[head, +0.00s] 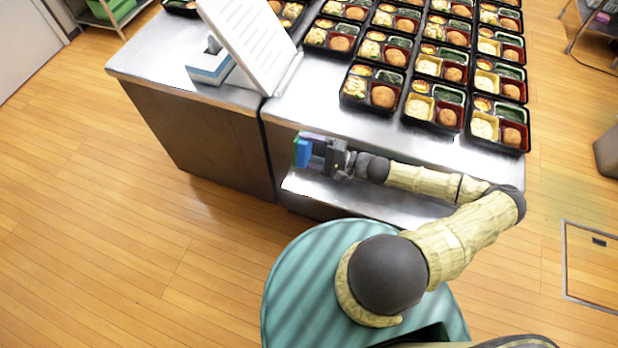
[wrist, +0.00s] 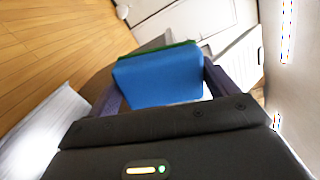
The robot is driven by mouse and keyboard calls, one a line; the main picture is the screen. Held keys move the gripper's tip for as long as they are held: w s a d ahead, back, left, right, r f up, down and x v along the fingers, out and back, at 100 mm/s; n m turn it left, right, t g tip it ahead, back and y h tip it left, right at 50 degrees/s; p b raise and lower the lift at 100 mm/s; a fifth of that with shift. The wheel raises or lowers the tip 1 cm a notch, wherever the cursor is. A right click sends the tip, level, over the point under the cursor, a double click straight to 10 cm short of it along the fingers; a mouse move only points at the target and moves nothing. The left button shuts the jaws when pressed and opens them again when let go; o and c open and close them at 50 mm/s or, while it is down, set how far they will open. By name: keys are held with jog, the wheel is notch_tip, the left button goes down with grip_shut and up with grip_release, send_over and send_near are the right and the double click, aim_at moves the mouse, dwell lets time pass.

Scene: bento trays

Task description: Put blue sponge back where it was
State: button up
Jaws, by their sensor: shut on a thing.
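The blue sponge (head: 302,152) is small, with a green layer along one edge. It also shows large in the wrist view (wrist: 160,77), between the two dark fingers. My gripper (head: 314,153) is shut on the sponge and points left in the head view. It is in front of the steel counter, beside its front edge and over a lower steel shelf (head: 400,207). I cannot tell whether the sponge touches the shelf. In the wrist view my gripper (wrist: 160,90) has one finger on each side of the sponge.
A steel counter (head: 335,114) holds rows of bento trays (head: 372,87). A white slanted board (head: 250,40) and a blue-and-white box (head: 210,66) stand at its left part. The wooden floor (head: 120,200) at left is clear. A bin (head: 607,153) stands at right.

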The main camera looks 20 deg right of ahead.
jog(key=s+a+f+n+g, duration=0.4)
jog(key=s+a+f+g, duration=0.2)
jog(key=s+f, duration=0.15)
jog(key=s+d+f+g+h, duration=0.2)
jog(key=s+d+f+h, duration=0.2)
jog(key=f+h, duration=0.15)
jog(key=w+d+r+h, duration=0.1)
jog(key=w+r+h, duration=0.2)
jog(key=w+r, duration=0.1)
jog(key=w+d+r+m+g+h, duration=0.1)
jog(key=w+r+h, duration=0.2)
jog(key=w+r, duration=0.2)
jog(key=w+r+g+h, duration=0.1)
jog(key=w+r+h, duration=0.2)
jog(key=r, duration=0.3)
jog(key=shift+w+d, duration=0.4)
jog(key=shift+w, duration=0.35)
jog(key=shift+f, duration=0.1)
notch_tip(320, 180, down, 14)
jog(key=shift+r+p, duration=0.15)
jog(key=shift+p, duration=0.15)
